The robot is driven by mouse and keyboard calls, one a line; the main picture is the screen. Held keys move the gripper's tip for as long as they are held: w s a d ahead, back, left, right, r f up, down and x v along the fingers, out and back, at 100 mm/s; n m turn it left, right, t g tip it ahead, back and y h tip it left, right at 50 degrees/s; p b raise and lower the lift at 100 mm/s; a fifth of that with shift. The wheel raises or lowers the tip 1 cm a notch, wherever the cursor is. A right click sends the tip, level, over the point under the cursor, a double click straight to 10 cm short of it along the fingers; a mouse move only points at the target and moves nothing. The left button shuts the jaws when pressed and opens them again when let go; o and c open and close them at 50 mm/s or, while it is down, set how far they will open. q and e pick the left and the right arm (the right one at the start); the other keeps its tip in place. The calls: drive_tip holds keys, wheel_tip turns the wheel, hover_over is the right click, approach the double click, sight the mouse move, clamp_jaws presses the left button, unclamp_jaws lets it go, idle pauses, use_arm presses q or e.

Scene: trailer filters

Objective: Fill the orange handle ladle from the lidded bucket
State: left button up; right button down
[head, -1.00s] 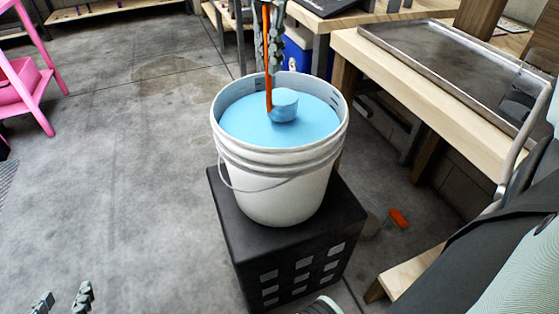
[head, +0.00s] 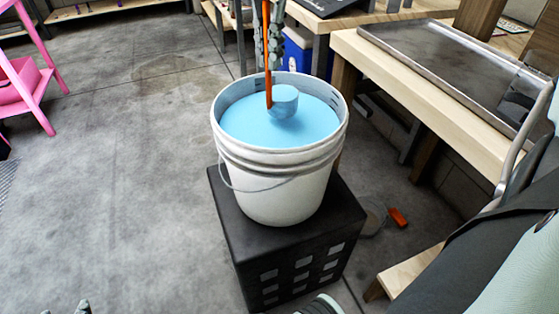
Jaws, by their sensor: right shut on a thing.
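The white bucket (head: 275,197) stands open on a black crate, with no lid on it. Light blue liquid (head: 245,122) fills much of it. The ladle's orange handle (head: 268,52) rises nearly upright out of the top of the picture. Its bluish cup (head: 284,101) is inside the bucket at the liquid's surface; whether its base is clear of the liquid is hard to tell, and its inside is hidden. My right gripper (head: 268,40) is shut on the handle above the bucket. My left gripper (head: 70,308) shows only its fingertips at the bottom left, apart and empty.
The black crate (head: 228,220) stands on the concrete floor. A wooden bench with a metal tray (head: 440,65) is at right. A round grey thing (head: 371,217) and a small orange object (head: 398,217) lie behind the crate. A pink stand (head: 30,75) is at left.

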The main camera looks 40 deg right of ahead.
use_arm(q)
drive_tip(key=s+a+f+g+y+p, duration=0.1)
drive_tip(key=s+a+f+g, duration=0.1)
drive_tip(key=s+a+g, duration=0.1)
drive_tip(key=s+a+f+n+g+y+p, duration=0.1)
drive_tip(key=s+a+f+g+y, duration=0.1)
drive_tip(key=s+a, duration=0.3)
drive_tip(key=shift+s+a+f+g, duration=0.3)
drive_tip(key=shift+s+g, duration=0.3)
drive_tip(key=shift+s, duration=0.55)
use_arm(e)
drive_tip(key=shift+r, duration=2.2)
idle(0.8)
use_arm(q)
drive_tip(key=shift+d, duration=0.15)
idle(0.8)
drive_tip(key=shift+s, duration=0.1)
use_arm(e)
drive_tip(key=shift+s, duration=0.1)
